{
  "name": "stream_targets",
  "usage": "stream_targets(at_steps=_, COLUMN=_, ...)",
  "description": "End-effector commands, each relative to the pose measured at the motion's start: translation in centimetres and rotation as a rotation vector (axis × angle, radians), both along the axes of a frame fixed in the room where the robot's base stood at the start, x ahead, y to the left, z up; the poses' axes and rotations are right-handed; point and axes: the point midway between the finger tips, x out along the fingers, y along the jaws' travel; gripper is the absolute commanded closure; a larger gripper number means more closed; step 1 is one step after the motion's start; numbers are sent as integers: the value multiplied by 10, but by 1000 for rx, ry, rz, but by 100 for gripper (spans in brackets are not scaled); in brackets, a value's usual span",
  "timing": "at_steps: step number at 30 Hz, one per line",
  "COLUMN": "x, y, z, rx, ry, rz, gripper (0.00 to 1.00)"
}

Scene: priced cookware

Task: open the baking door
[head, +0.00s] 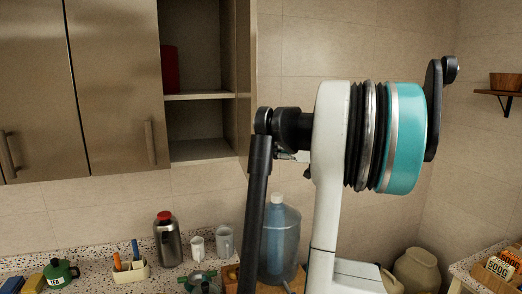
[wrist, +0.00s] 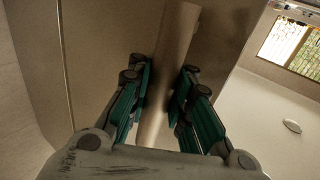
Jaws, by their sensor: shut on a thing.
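In the wrist view, my gripper (wrist: 166,88) is shut on a pale, straight bar handle (wrist: 178,40), which runs between its teal-padded fingers. A flat brown panel (wrist: 105,40), seemingly the door, lies behind the handle. In the head view, an upper cabinet compartment (head: 198,125) stands open, with shelves and a dark red item (head: 170,68) inside. A narrow upright panel (head: 245,60) edges its right side; I cannot tell whether this is the held door. My gripper is not visible in the head view, where my arm covers the middle.
Two shut cabinet doors with bar handles, one at far left (head: 30,80) and one beside it (head: 115,70), hang left of the compartment. Below, a speckled counter (head: 90,265) holds a steel flask (head: 168,240), mugs and a blue water bottle (head: 280,235). A small wall shelf (head: 497,94) is at right.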

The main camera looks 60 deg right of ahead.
Motion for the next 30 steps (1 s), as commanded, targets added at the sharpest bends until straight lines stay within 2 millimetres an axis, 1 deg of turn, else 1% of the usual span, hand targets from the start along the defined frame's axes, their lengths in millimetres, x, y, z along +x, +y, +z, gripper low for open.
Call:
stream_targets(at_steps=9, x=-2, y=1, z=-2, rx=1, ry=4, rz=2, gripper=100)
stream_targets(at_steps=10, x=-2, y=1, z=-2, rx=1, ry=4, rz=2, gripper=82)
stream_targets(at_steps=11, x=-2, y=1, z=-2, rx=0, ry=4, rz=2, gripper=75)
stream_targets(at_steps=12, x=-2, y=1, z=-2, rx=0, ry=4, rz=2, gripper=73)
stream_targets(at_steps=30, x=-1, y=0, z=-1, rx=0, ry=1, rz=0, gripper=73)
